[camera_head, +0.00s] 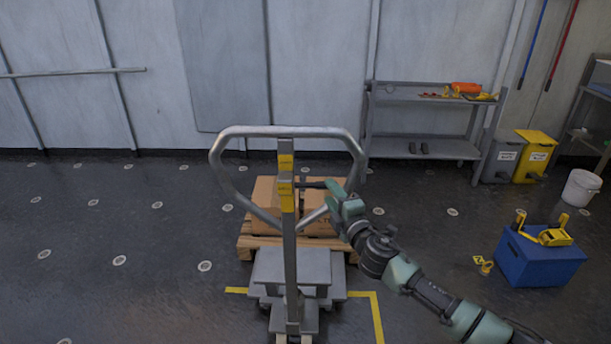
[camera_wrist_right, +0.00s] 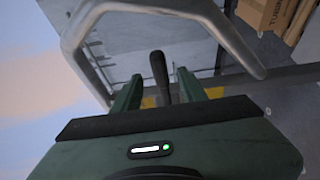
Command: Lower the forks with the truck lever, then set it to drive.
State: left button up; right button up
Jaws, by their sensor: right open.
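The pallet truck stands in the middle of the head view, with a grey loop handle (camera_head: 222,150) on an upright post (camera_head: 290,245). Yellow labels (camera_head: 286,196) mark the post. A short dark lever (camera_head: 311,185) sticks out to the right of the post, inside the loop. My right gripper (camera_head: 334,192) is at the lever's free end. In the right wrist view the black lever (camera_wrist_right: 159,72) stands between my two open fingers, with gaps on both sides. The forks are hidden under the wooden pallet (camera_head: 250,243). My left gripper is not in view.
Cardboard boxes (camera_head: 264,195) sit on the pallet. A blue crate (camera_head: 540,265) with yellow items stands on the floor at right, near a white bucket (camera_head: 581,187). A grey shelf (camera_head: 425,148) and bins stand at the wall. The floor at left is clear.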

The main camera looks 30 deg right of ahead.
aim_at(321, 181)
jog(key=shift+w+d+f+p, duration=0.15)
jog(key=shift+w+d, duration=0.1)
jog(key=shift+w, duration=1)
jog(key=shift+w+d+r+p, duration=0.1)
jog(key=shift+w+d+p, duration=0.1)
jog(key=shift+w, duration=1.1)
jog(key=shift+w+d+f+p, duration=0.15)
jog(key=shift+w+d, duration=0.1)
jog(key=shift+w, duration=1)
grip_shut()
